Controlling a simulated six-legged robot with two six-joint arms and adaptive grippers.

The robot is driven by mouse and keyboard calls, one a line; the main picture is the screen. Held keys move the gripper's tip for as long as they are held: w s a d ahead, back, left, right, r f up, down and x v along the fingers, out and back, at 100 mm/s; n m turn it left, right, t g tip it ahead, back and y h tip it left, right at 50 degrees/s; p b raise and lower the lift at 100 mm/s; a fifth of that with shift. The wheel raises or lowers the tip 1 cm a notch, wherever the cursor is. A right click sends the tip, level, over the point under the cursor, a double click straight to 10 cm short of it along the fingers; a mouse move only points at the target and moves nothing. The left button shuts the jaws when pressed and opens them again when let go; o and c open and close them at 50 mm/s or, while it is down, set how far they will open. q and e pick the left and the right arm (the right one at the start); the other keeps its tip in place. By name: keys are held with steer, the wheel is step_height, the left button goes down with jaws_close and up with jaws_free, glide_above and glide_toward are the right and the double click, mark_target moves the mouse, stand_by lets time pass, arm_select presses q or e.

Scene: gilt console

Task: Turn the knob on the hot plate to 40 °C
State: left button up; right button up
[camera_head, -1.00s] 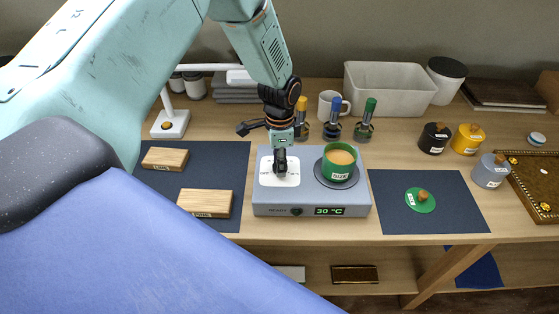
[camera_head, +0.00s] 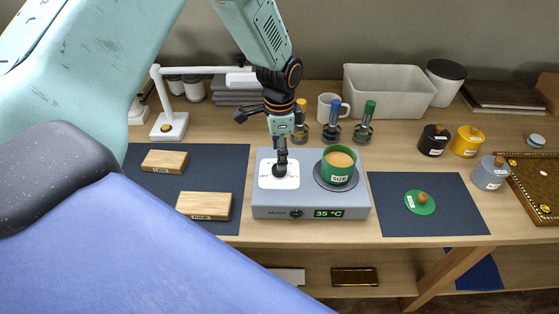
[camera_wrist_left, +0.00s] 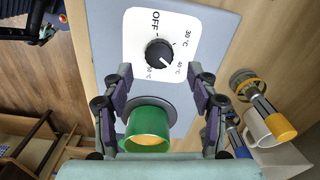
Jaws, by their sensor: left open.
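The grey hot plate (camera_head: 312,198) stands on the table, and its green display (camera_head: 328,213) reads 35 °C. Its black knob (camera_head: 279,171) sits on a white dial plate (camera_head: 266,182). In the left wrist view the knob (camera_wrist_left: 160,53) is ringed by OFF, 30 °C, 40 °C and a partly legible mark; its white pointer line aims near the 40 °C side. My left gripper (camera_head: 281,150) is above the knob. In the left wrist view its open fingers (camera_wrist_left: 160,75) are spread wide and appear clear of the knob. My right gripper is not in view.
A green cup (camera_head: 338,168) of brown liquid stands on the hot plate's round plate, right of the knob. Several coloured-top bottles (camera_head: 332,132) and a white mug stand behind. Wooden blocks (camera_head: 204,206) lie left; a green lid (camera_head: 420,202) lies on the right mat.

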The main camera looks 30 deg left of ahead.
arm_select(q)
step_height(320, 180, up, 8)
steer(key=shift+f, duration=0.2)
steer(key=shift+s, duration=0.1)
stand_by(0.5)
